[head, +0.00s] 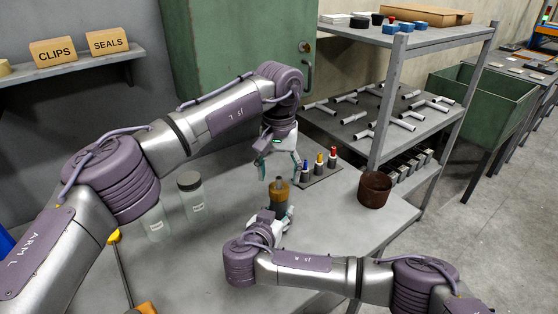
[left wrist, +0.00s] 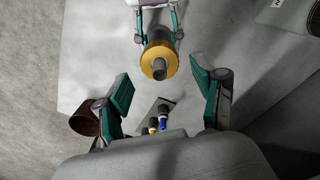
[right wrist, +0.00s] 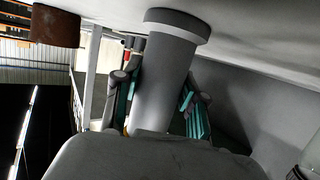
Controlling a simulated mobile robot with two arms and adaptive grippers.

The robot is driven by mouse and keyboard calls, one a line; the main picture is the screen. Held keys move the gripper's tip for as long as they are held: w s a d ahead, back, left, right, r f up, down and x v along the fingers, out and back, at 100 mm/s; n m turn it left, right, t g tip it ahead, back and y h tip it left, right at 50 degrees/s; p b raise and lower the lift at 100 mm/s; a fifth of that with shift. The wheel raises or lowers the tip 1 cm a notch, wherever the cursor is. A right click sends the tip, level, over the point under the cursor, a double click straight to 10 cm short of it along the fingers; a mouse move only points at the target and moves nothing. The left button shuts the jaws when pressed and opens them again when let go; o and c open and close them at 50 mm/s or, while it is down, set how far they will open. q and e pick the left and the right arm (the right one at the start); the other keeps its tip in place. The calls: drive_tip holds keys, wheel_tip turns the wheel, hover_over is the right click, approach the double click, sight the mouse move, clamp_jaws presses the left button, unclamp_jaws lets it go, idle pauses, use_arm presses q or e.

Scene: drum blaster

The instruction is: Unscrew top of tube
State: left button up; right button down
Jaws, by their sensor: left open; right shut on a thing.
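The tube (head: 279,201) stands near the middle of the bench in the head view, with a tan top (head: 279,187). The left wrist view shows its orange-yellow top ring (left wrist: 158,64) with a small grey knob in the centre. My right gripper (head: 279,213) is shut around the tube's body from the near side. In the right wrist view the grey tube body (right wrist: 160,85) is between its fingers; its wide end has a pale band. My left gripper (head: 280,174) is open and empty just above the top, fingers pointing down, apart from it.
A small rack (head: 320,174) with several coloured-tip bottles stands behind the tube. A brown cup (head: 374,189) is at the bench's right edge. A dark-lidded jar (head: 194,198) and a clear jar (head: 155,222) are at left. A metal shelf (head: 400,139) stands beyond the bench.

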sight(279, 191)
use_arm(q)
drive_tip(key=shift+f, duration=2.1)
drive_tip(key=shift+c, duration=0.4)
